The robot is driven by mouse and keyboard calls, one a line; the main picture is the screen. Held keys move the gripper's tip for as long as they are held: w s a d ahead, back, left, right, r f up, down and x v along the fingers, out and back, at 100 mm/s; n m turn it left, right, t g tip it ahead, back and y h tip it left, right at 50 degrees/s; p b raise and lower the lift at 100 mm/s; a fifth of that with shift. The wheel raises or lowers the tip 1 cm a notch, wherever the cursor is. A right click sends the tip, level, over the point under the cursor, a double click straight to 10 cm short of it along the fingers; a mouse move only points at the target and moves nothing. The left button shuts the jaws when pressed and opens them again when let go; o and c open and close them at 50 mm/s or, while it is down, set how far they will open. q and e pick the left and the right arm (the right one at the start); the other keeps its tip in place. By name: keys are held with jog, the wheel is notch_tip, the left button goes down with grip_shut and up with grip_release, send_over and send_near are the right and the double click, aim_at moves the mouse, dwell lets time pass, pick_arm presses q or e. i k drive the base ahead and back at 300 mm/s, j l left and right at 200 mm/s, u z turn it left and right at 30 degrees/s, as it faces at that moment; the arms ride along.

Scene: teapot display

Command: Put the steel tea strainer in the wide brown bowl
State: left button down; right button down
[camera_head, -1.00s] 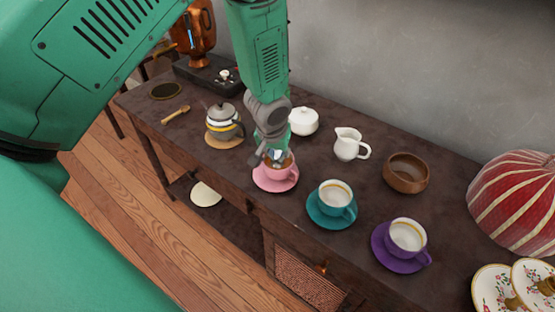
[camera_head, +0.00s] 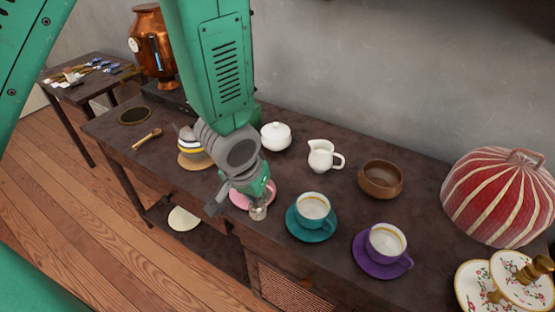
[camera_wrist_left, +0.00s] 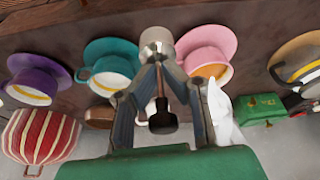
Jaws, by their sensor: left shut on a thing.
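The small steel tea strainer (camera_head: 258,212) hangs from my left gripper (camera_head: 256,194), which is shut on it, in front of the pink saucer (camera_head: 238,200). In the left wrist view my gripper's fingers (camera_wrist_left: 160,66) meet just below the strainer's steel cup (camera_wrist_left: 157,38); its dark handle end (camera_wrist_left: 162,120) shows between the fingers. The wide brown bowl (camera_head: 381,190) stands to the right, towards the wall, apart from the gripper. A brown part of it shows in the left wrist view (camera_wrist_left: 98,117). My right gripper is not in view.
A teal cup (camera_head: 313,207) and a purple cup (camera_head: 386,241) stand right of the gripper. A white creamer (camera_head: 321,156) and a white lidded pot (camera_head: 276,136) stand behind. A red striped dome (camera_head: 500,195) is right of the bowl.

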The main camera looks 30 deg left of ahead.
aim_at(380, 181)
jog(key=z, duration=1)
jog(key=k+j+z, duration=0.8)
jog(key=i+j, duration=0.2)
jog(key=j, duration=0.2)
